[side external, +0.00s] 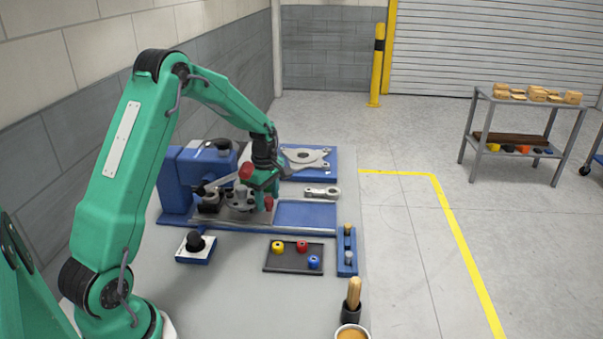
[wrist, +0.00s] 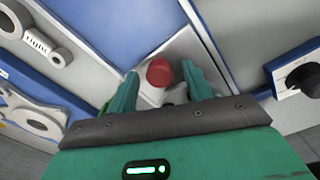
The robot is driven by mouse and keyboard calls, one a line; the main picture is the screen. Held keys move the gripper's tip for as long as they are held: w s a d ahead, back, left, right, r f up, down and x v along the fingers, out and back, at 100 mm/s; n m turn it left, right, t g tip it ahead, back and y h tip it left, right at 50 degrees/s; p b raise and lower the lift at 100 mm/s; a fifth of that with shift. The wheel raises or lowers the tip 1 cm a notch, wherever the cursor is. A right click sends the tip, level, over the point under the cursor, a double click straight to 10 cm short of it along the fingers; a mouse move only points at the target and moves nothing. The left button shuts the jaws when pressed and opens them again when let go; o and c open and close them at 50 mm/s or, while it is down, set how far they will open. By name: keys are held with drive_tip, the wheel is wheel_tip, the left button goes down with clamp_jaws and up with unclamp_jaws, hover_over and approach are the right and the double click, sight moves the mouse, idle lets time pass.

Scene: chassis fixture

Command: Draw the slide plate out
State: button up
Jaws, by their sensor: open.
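The slide plate (side external: 236,216) is a flat silver plate in the blue fixture (side external: 305,215), left of the fixture's bare blue end. In the wrist view the plate (wrist: 192,48) shows beyond my fingers. A red knob (side external: 269,203) stands at the plate's right end and also shows in the wrist view (wrist: 159,72). My gripper (side external: 262,188) is open, pointing down over that knob. In the wrist view its fingers (wrist: 160,78) lie on either side of the knob, with gaps visible. I cannot tell how deep the fingertips are. Part of the plate is hidden behind the gripper.
A second red knob (side external: 245,170) is close to my gripper on the left. A silver link (side external: 322,192) lies behind the fixture. A dark tray (side external: 270,266) with colored pieces, a blue rack (side external: 341,263) and a black-knobbed box (side external: 196,255) stand in front. The fixture's right end is clear.

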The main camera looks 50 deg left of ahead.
clamp_jaws()
drive_tip(key=shift+d, duration=0.1)
drive_tip(key=w+d, duration=1.1)
idle(0.4)
drive_tip(key=shift+c, duration=0.7)
unclamp_jaws()
drive_tip(key=shift+o, duration=0.7)
drive_tip(key=shift+a, duration=0.1)
drive_tip(key=shift+r, duration=0.1)
